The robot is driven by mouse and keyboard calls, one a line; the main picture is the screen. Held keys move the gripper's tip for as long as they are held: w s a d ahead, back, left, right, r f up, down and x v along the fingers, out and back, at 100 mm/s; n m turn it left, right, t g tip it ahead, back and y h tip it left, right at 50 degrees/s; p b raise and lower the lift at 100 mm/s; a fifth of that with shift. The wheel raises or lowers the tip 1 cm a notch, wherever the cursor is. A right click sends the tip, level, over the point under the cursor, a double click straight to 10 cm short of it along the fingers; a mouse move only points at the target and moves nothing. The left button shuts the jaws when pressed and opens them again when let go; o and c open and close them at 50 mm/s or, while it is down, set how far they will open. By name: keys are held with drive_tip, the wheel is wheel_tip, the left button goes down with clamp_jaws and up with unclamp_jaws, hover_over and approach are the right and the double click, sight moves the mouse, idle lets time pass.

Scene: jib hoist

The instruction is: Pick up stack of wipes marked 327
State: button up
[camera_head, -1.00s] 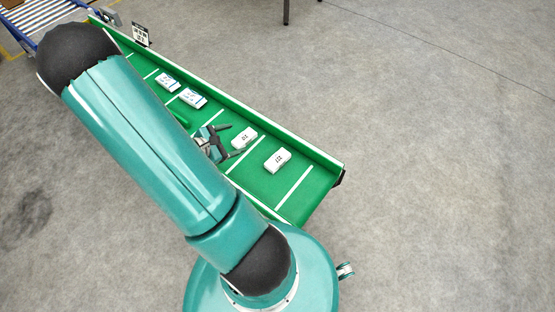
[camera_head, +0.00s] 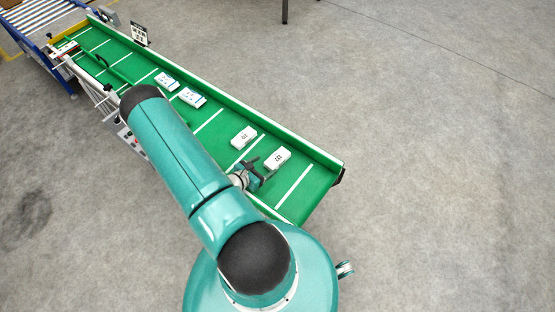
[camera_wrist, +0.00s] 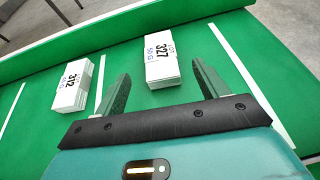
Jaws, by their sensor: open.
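The stack of wipes marked 327 (camera_head: 277,158) is a white block on the green belt, near its right end. In the wrist view the stack (camera_wrist: 163,58) stands just beyond the fingertips, roughly between them, with its 327 label readable on top. My gripper (camera_head: 262,169) is open and empty, at the near side of that stack. In the wrist view its two fingers (camera_wrist: 160,80) are spread apart, and the stack does not appear gripped. A similar white stack marked 312 (camera_wrist: 73,86) lies to the left, outside the left finger; it also shows in the head view (camera_head: 243,137).
Two more white packs (camera_head: 166,81) (camera_head: 192,97) lie farther left on the green belt (camera_head: 208,122). White lines cross the belt, and a raised green wall (camera_head: 270,120) runs along its far side. A small sign (camera_head: 140,34) stands at the back. A roller conveyor (camera_head: 35,20) is at far left.

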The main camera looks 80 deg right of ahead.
sight(277, 158)
drive_tip(key=shift+x, duration=3.8)
drive_tip(key=c, duration=1.1)
